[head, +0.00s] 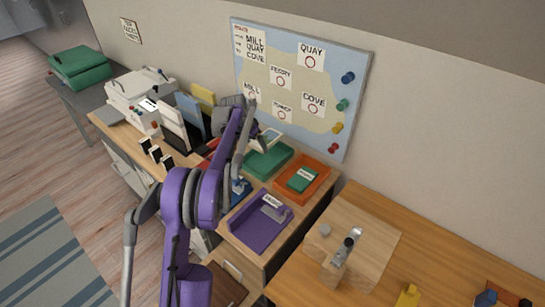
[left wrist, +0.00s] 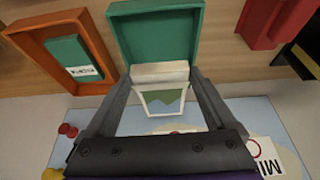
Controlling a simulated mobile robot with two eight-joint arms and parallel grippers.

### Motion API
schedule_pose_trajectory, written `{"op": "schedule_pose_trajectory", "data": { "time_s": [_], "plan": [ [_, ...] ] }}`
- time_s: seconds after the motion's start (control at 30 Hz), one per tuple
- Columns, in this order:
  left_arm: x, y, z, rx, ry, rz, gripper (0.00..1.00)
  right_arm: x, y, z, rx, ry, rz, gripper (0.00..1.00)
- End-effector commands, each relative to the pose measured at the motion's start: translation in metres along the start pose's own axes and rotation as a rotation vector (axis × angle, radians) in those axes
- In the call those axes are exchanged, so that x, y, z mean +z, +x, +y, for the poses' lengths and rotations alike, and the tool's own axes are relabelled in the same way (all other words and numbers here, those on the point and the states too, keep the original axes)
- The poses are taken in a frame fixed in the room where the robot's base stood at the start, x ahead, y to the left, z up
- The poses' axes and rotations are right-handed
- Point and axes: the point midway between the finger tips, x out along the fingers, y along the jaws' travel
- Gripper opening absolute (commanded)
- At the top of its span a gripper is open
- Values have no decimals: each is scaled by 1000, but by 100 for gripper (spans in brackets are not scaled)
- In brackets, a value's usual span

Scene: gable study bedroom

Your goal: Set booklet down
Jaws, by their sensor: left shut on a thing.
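My left gripper (left wrist: 162,78) is shut on a pale booklet (left wrist: 165,105) with a white border and green picture. In the left wrist view the booklet lies between the fingertips, at the edge of an open green tray (left wrist: 203,30). In the head view the gripper (head: 252,135) and booklet (head: 268,137) are over the back of the green tray (head: 284,151), partly hidden by my arm. I cannot tell whether the booklet touches the tray. My right gripper is not in view.
An orange tray (head: 322,184) beside the green one holds a green labelled booklet (head: 302,179). A purple tray (head: 262,234) is nearer. A red holder (left wrist: 268,22) is on the other side. A map board (head: 356,100) hangs on the wall behind.

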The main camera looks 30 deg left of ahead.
Motion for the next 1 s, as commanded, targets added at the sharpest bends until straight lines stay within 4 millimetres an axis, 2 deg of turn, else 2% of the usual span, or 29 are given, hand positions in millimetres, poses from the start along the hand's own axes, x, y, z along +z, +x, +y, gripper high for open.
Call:
{"op": "schedule_pose_trajectory", "data": {
  "time_s": [0.3,0.47,0.7,1.0],
  "plan": [
    [20,50,0,0,1,1,31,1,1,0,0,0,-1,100],
    [24,61,0,0,1,1,31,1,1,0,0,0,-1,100],
    [36,89,1,1,1,1,31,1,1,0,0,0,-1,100],
    [38,93,1,0,1,1,31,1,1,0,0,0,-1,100]
  ]
}}
